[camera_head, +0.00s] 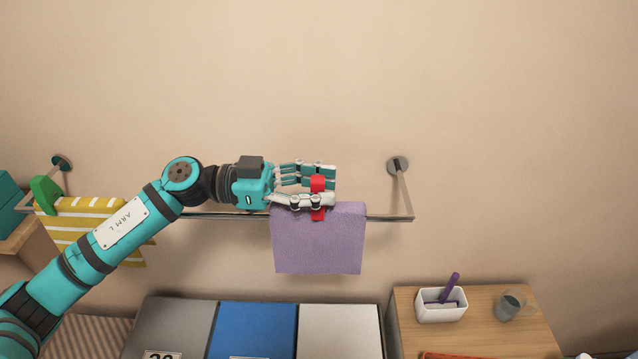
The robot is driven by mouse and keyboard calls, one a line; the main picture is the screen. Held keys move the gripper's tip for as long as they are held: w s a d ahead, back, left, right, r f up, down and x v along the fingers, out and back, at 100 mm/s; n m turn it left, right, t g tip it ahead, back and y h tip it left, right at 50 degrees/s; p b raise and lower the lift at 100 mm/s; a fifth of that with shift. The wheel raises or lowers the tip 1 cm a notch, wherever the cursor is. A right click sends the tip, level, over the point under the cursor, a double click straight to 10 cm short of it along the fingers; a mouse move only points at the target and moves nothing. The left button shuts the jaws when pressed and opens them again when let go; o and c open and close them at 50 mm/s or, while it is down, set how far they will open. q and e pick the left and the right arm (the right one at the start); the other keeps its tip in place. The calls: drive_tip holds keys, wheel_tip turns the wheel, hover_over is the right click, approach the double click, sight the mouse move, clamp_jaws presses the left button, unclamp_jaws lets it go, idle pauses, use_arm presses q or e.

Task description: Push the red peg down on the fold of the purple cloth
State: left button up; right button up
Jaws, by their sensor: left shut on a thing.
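The purple cloth (318,247) hangs folded over the right part of a wall-mounted rail (385,217). My left gripper (325,184) is shut on the red peg (318,183), at the top edge of the cloth. The peg is upright, and its lower end shows below the near finger, in front of the cloth's fold. The fingers hide part of the peg, so how far it sits over the fold is hard to tell. My right gripper is not in view.
A yellow-and-white striped cloth (75,222) with a green peg (45,194) hangs at the rail's left. Below stand grey, blue (253,331) and white bins. A wooden cabinet (480,325) holds a white pot (441,306) and a glass (510,305). The wall above is clear.

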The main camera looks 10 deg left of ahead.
use_arm(q)
drive_tip(key=shift+f, duration=0.3)
drive_tip(key=o, duration=0.9)
drive_tip(key=shift+r, duration=0.1)
